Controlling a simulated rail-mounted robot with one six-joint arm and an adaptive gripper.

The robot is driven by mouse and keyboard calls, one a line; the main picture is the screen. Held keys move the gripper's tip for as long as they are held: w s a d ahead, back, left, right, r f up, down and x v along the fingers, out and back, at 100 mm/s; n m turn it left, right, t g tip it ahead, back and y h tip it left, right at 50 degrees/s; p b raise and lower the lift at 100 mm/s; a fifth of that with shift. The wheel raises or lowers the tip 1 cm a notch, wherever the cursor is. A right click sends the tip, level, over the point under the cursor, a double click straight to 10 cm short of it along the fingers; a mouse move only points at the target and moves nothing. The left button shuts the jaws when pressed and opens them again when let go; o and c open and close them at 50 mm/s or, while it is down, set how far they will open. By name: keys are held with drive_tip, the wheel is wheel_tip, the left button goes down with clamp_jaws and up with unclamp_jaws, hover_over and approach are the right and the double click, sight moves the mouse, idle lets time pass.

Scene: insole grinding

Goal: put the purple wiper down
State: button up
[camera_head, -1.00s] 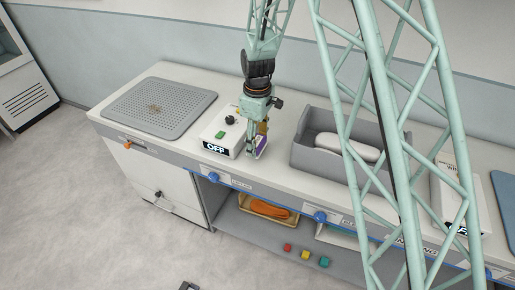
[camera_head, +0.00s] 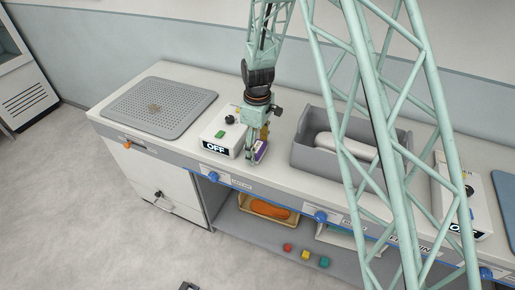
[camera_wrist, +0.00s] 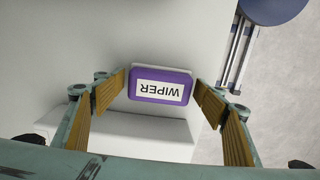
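The purple wiper (camera_wrist: 160,86) has a white label reading WIPER and sits between the finger pads of my gripper (camera_wrist: 161,88) in the wrist view. In the head view my gripper (camera_head: 258,156) points down over the counter, just right of a white box with an OFF sign (camera_head: 222,134). The wiper (camera_head: 261,148) shows there as a small purple patch between the fingers. I cannot tell whether its underside touches the counter.
A grey open bin (camera_head: 305,156) holding a white object stands to the right. A perforated grey mat (camera_head: 160,107) lies to the left. The counter's front edge (camera_head: 270,187), with blue knobs, is close. An orange insole (camera_head: 270,210) lies in a tray below.

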sight(258, 147)
drive_tip(key=shift+r, duration=0.15)
idle(0.3)
wheel_tip(258, 147, up, 12)
drive_tip(key=p, duration=0.1)
idle(0.7)
idle(0.8)
